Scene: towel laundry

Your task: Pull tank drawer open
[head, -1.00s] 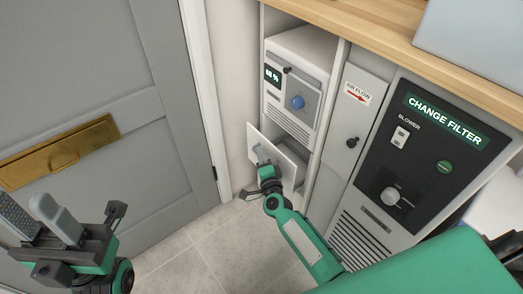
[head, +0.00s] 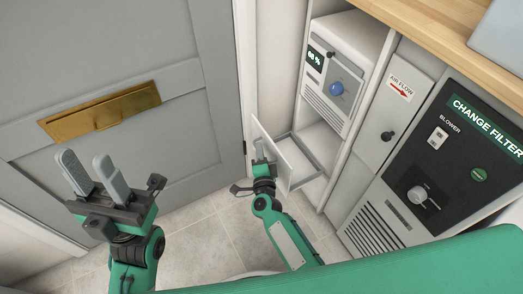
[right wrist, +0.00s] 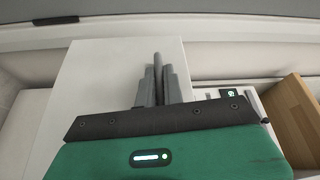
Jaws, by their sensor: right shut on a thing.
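The tank drawer (head: 284,160) is a white-fronted drawer low in the cabinet, under the white unit with the blue knob. It stands pulled out, and its grey-edged inside shows behind the front. My right gripper (head: 259,152) is at the drawer's front and shut on its handle, which the fingers mostly hide. In the right wrist view the fingers (right wrist: 157,82) are close together around the handle, against the white drawer front (right wrist: 95,75). My left gripper (head: 92,172) is raised at the left, in front of the grey door, with its fingers apart and nothing between them.
The white unit (head: 345,62) with a percent display sits above the drawer. A grey door (head: 130,55) with a brass plate (head: 100,111) stands at the left. The "CHANGE FILTER" panel (head: 440,160) is at the right. Tiled floor (head: 195,225) lies clear between door and cabinet.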

